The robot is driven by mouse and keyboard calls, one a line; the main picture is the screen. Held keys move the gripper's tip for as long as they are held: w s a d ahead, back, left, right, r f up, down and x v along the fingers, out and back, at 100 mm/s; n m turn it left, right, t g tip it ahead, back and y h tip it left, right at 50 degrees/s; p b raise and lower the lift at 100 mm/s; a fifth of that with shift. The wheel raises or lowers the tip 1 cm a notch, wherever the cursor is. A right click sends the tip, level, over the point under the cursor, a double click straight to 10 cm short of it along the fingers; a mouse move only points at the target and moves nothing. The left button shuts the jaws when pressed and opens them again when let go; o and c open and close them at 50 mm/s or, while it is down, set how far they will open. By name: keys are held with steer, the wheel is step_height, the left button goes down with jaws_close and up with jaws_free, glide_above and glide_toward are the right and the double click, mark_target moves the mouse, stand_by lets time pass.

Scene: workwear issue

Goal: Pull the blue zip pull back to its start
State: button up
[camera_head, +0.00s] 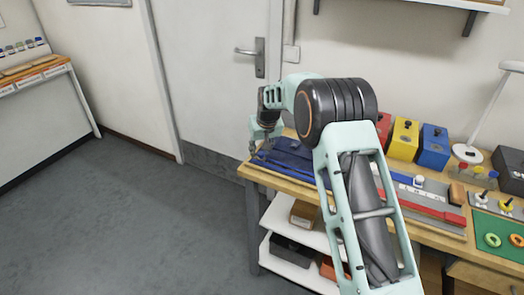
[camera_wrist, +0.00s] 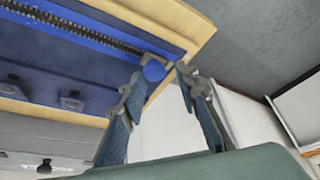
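The blue zip pull (camera_wrist: 154,70) is a round blue knob on a dark slider at one end of the dark zip (camera_wrist: 75,35). The zip runs along a blue panel (camera_wrist: 55,68) on the wooden bench. In the head view the blue panel (camera_head: 292,160) lies at the bench's left end, and the pull cannot be made out there. My gripper (camera_wrist: 162,74) is open, with its fingers apart. Its tips are close to the knob, which shows nearer the left finger. I cannot tell whether either finger touches it. My gripper in the head view (camera_head: 261,146) is over the panel's left end.
The wooden bench's left edge (camera_wrist: 205,40) is close by my gripper. Red (camera_head: 384,128), yellow (camera_head: 404,139) and blue (camera_head: 434,146) boxes stand at the back. A grey board with a red strip (camera_head: 432,207) lies to the right. A door (camera_head: 215,75) is behind.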

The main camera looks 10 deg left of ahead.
steer(key=shift+o, duration=0.5)
steer(key=shift+d, duration=0.1)
steer(key=v, duration=1.2)
